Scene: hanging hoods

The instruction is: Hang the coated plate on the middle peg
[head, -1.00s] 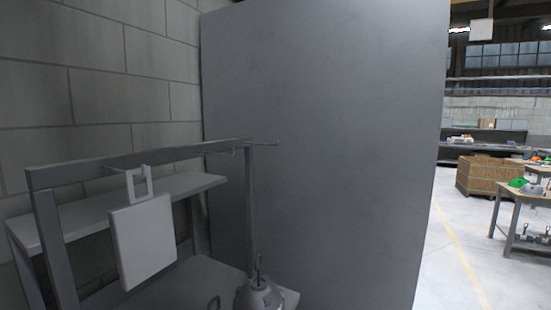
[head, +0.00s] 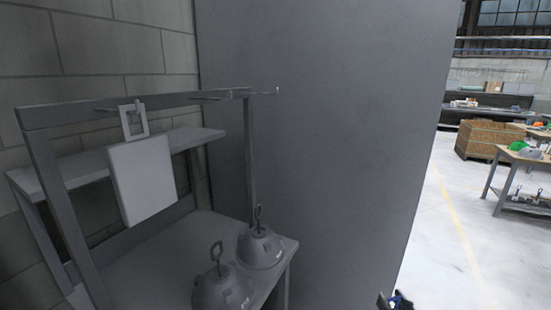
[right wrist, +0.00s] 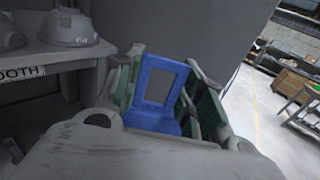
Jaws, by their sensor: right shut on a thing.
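The rack's top bar (head: 160,100) carries thin pegs. A plain white plate (head: 145,180) hangs by its frame-shaped handle from the left peg (head: 108,110). The middle peg (head: 205,98) is bare. My right gripper (head: 397,301) just enters at the bottom edge of the head view, well right of the rack and lower than the bar. In the right wrist view its green-padded fingers (right wrist: 165,98) are shut on a blue handle frame with a rectangular opening, which I take as the blue coated plate (right wrist: 150,122). The plate's body is mostly hidden. My left gripper is not in view.
Two grey hoods (head: 222,288) (head: 262,250) with hooks stand on the lower shelf (head: 150,262) under the bar. A grey panel (head: 320,130) rises behind. A wooden crate (head: 488,140) and a work table (head: 525,153) stand far right. The floor at right is clear.

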